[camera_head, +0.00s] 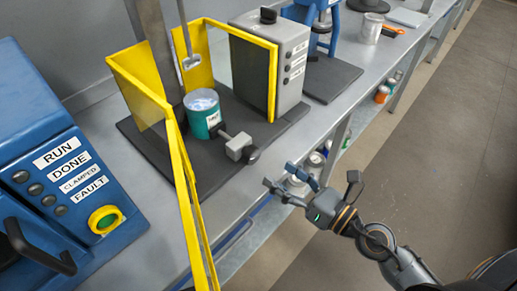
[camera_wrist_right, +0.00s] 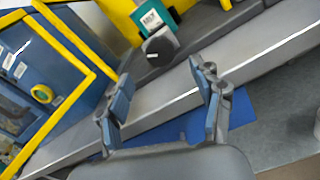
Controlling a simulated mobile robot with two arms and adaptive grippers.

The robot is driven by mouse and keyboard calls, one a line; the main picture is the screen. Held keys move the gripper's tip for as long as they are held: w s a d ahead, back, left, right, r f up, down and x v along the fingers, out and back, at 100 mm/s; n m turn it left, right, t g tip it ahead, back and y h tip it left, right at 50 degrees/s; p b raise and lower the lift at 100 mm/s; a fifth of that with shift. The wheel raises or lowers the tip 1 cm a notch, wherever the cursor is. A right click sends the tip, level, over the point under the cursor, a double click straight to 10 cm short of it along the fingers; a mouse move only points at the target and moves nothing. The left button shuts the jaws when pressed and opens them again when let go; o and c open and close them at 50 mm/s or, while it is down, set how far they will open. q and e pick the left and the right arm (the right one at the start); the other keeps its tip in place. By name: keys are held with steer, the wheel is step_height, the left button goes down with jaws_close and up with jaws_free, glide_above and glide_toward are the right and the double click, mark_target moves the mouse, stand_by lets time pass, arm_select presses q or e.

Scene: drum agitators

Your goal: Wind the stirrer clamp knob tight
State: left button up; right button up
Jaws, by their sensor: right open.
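The clamp knob (camera_head: 252,155) is a dark round knob on the end of a grey clamp block (camera_head: 238,146), in front of a teal can (camera_head: 202,114) with a white label. The knob also shows at the top of the right wrist view (camera_wrist_right: 160,46), face on, with a light mark on it. My right gripper (camera_head: 280,177) is open and empty, in front of the bench edge, right of and below the knob in the head view and apart from it. In the right wrist view its blue-padded fingers (camera_wrist_right: 163,93) are spread wide. My left gripper is not in view.
A yellow guard frame (camera_head: 183,170) stands open left of the can. A stirrer rod with a grey paddle (camera_head: 191,62) hangs above. A blue control box (camera_head: 60,180) with a green button is at left. A grey labelled box (camera_head: 290,60) stands behind. The floor aisle at right is clear.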

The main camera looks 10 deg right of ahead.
mark_target(255, 157)
steer(key=p+x, duration=0.2)
steer(key=x, duration=0.4)
steer(key=shift+r, duration=0.1)
steer(key=shift+w+a, duration=0.45)
steer(key=shift+w, duration=0.15)
steer(key=c, duration=1.1)
